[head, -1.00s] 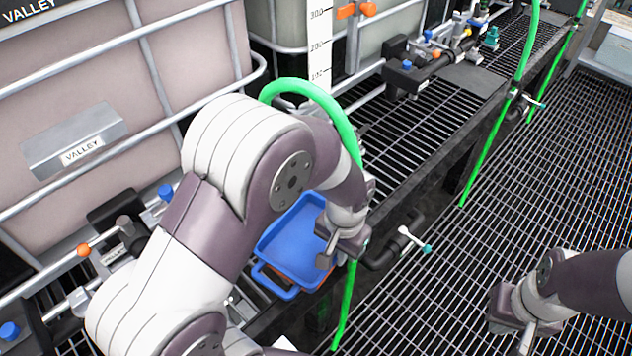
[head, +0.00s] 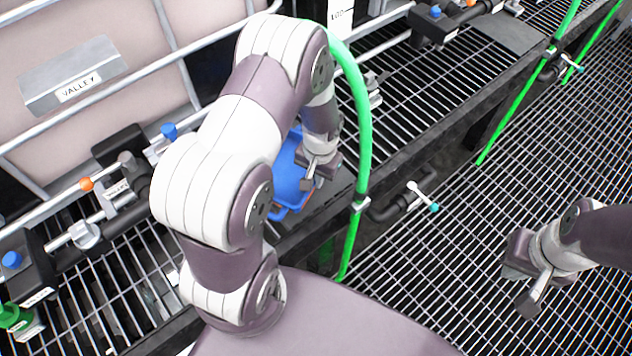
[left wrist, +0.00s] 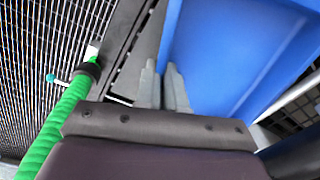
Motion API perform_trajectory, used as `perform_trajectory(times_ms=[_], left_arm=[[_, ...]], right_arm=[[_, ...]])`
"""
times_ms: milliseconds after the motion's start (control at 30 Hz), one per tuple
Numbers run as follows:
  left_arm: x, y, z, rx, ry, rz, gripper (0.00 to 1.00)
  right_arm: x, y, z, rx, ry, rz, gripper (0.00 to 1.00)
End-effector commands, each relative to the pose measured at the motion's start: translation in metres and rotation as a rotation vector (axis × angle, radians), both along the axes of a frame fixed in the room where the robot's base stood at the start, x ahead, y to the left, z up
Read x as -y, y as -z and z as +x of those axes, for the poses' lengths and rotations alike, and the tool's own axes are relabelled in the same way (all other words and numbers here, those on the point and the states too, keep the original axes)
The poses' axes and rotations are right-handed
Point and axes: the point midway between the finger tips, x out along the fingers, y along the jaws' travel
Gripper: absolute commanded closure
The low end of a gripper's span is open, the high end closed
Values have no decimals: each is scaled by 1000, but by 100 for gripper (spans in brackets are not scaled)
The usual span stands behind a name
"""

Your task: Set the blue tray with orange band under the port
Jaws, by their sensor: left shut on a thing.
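The blue tray (head: 291,182) sits by the dark front ledge, partly hidden behind my left arm. A small strip of orange shows at its lower side in the head view. My left gripper (head: 312,177) is at the tray's right side, shut on its edge. In the left wrist view, the two grey fingers (left wrist: 166,86) are close together at the wall of the tray (left wrist: 235,55). My right gripper (head: 524,285) hangs over the floor grating, apart from the tray, with its fingers parted and empty. Which fitting is the port is not clear.
A black pipe valve (head: 388,210) with a white, teal-tipped handle juts out right of the tray. A green hose (head: 361,120) hangs between it and my left arm. Tanks and pipes with orange and blue caps stand behind. The floor grating (head: 460,250) is open at right.

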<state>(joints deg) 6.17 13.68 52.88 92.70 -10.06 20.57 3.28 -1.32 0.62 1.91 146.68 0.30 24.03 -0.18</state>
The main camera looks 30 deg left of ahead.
Motion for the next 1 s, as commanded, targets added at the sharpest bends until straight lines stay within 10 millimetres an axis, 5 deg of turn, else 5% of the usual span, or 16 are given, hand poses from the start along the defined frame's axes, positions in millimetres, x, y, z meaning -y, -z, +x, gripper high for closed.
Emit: perform_trajectory(times_ms=[200, 533, 600, 633, 1000], left_arm=[[0, 36, -1, -3, 1, 0, 100], [1, 41, 0, 0, 0, 0, 100], [1, 39, 0, 0, 0, 0, 69], [1, 39, 0, 0, 0, 0, 66], [1, 27, 1, 2, 0, 0, 66]], right_arm=[[0, 0, 0, 0, 0, 0, 100], [0, 4, 0, 0, 0, 0, 100], [0, 2, 0, 0, 0, 0, 100], [0, 2, 0, 0, 0, 0, 100], [0, -1, 0, 0, 0, 0, 100]])
